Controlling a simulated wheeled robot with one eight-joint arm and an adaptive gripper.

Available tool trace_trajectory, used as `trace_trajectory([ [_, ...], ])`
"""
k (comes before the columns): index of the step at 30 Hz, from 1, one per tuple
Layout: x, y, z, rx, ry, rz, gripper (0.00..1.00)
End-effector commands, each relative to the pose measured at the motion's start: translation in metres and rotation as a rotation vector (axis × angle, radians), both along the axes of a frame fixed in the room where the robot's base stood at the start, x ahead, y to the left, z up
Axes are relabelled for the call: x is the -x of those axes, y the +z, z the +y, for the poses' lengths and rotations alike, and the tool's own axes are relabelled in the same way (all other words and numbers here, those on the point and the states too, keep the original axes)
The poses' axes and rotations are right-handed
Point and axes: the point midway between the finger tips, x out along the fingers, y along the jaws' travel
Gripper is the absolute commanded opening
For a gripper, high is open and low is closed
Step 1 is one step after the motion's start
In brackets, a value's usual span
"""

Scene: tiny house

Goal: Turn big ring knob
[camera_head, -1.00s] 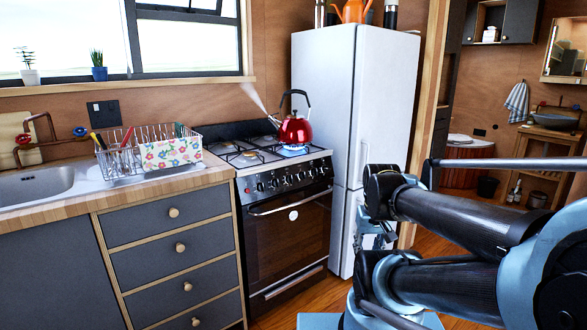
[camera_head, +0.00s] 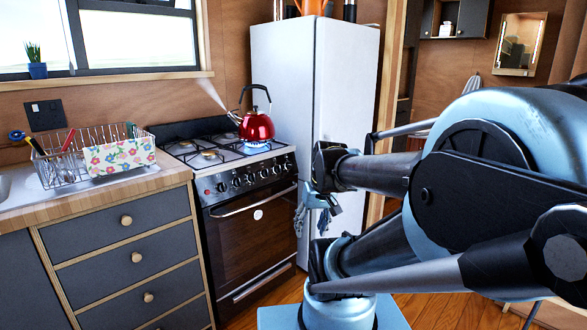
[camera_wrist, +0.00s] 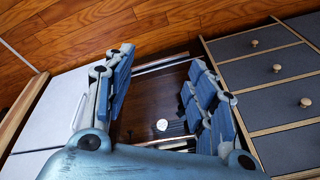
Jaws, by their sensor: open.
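The stove (camera_head: 250,215) stands between the drawers and the fridge, with a row of dark round knobs (camera_head: 250,179) along its front panel. I cannot tell which knob is the big ring one. A red kettle (camera_head: 257,126) sits on a burner with a blue flame and steams. My gripper (camera_head: 314,214) hangs to the right of the stove in the head view, in front of the fridge and apart from the knobs. In the wrist view my gripper (camera_wrist: 160,96) is open and empty, with the oven door (camera_wrist: 150,105) seen between its fingers. The knobs are not clearly visible there.
The white fridge (camera_head: 310,110) is right of the stove. Grey drawers (camera_head: 130,255) with round wooden knobs are left, under a counter with a dish rack (camera_head: 95,157). Wooden floor (camera_head: 290,290) is open in front of the stove.

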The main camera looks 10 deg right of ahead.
Motion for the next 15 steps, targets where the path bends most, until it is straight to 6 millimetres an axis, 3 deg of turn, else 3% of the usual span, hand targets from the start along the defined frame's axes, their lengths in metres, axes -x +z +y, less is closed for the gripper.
trace_trajectory([
  [7,-0.066,0.026,0.013,-0.128,0.058,-0.077,0.51],
  [15,-0.142,0.049,0.013,-0.251,0.113,-0.193,0.51],
])
